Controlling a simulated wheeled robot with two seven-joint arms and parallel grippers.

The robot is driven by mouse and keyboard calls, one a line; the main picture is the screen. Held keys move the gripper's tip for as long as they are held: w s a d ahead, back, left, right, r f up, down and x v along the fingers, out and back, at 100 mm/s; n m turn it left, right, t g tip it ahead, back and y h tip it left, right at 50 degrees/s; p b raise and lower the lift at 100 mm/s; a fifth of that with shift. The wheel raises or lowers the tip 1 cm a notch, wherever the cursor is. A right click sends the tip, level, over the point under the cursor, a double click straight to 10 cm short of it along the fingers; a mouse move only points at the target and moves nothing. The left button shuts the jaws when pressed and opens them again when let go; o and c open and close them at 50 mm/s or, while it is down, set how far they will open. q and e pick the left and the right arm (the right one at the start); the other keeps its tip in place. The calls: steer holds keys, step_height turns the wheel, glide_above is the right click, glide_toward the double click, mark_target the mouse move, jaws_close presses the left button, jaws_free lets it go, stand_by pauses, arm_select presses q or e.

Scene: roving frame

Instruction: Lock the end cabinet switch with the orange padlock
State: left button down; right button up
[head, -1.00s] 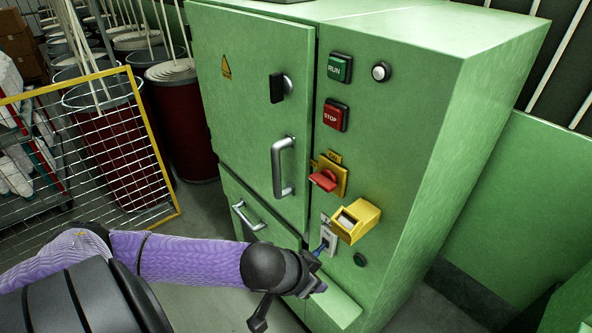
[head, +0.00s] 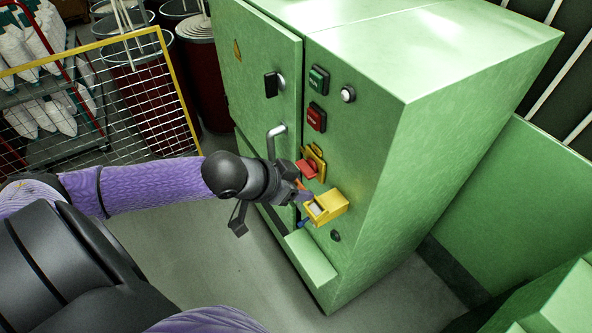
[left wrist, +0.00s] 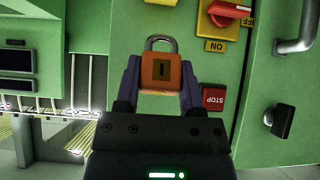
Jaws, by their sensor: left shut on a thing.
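My left gripper (head: 301,190) is shut on the orange padlock (left wrist: 160,72), holding it by its sides in front of the green end cabinet (head: 350,140). In the left wrist view the padlock's grey shackle points up, away from the palm; I cannot tell whether it is locked. The red-handled switch (head: 307,168) on its yellow plate is just above the gripper in the head view. In the left wrist view this switch (left wrist: 228,10) is partly cut off at the top, right of the shackle and apart from it in the picture. My right gripper is not in view.
A yellow open box (head: 327,207) sticks out just below the gripper, with a small blue item (head: 303,223) beside it. The red STOP button (head: 317,117), green button (head: 319,79) and door handle (head: 273,138) are nearby. A yellow-framed mesh panel (head: 178,78) stands left.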

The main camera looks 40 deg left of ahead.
arm_select(q)
steer(key=f+b, duration=0.1)
steer(key=w+f+b, duration=0.1)
steer(key=f, duration=0.2)
steer(key=shift+w+d+b, duration=0.2)
steer(key=shift+d+b, duration=0.05)
steer(key=shift+b, duration=0.15)
steer(key=shift+w+d+f+b, duration=0.1)
steer(key=shift+w+f+b, duration=0.1)
steer(key=shift+f+b, duration=0.25)
steer(key=shift+f, duration=0.15)
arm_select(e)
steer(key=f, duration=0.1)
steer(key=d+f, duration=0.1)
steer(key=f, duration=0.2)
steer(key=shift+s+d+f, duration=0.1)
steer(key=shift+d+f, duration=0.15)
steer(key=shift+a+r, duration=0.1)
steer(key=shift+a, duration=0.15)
arm_select(q)
steer(key=shift+p, duration=0.5)
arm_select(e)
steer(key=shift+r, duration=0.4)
arm_select(q)
steer(key=shift+p, duration=0.4)
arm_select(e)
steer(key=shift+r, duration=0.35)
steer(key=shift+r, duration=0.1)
